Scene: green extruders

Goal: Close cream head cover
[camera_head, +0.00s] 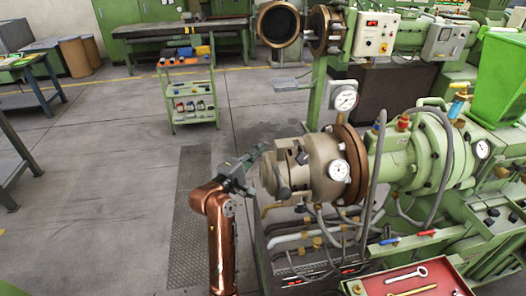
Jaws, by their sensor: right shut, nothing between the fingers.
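The cream head cover (318,178) is a thick round cream part at the left end of the green extruder barrel (398,160). It sits up against the brown flange ring (353,160), with no clear gap showing from here. Blocks and a dark handle-like piece stick out on its left end. My right gripper (262,151), on the copper arm coming up from below, is shut and empty at the left end of the cover. I cannot tell whether its fingertips touch the cover. My left gripper is not in view.
Hoses and pipes (300,237) run under the cover. A red tray (420,284) with wrenches is at bottom right. Behind, another machine has a round cover (278,23) swung open. A green trolley (188,94) stands at the back. The floor left of my arm is clear.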

